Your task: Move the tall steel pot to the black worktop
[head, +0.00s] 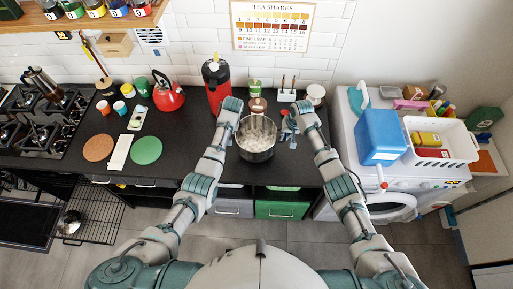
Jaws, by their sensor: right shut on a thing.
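The steel pot (257,147), with whitish contents, is between my two arms at the front of the black worktop (190,158). I cannot tell whether its base rests on the worktop or hangs just above it. My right gripper (288,134) is at the pot's right side and is shut on the pot there. My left gripper (235,115) is at the pot's upper left side. Its fingers are too small and hidden to tell whether they are open or shut.
The gas hob (35,128) is at the far left. Round mats (146,150) lie left. A washing machine (393,185) with a blue box (381,136) stands right. The worktop's centre-left is clear.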

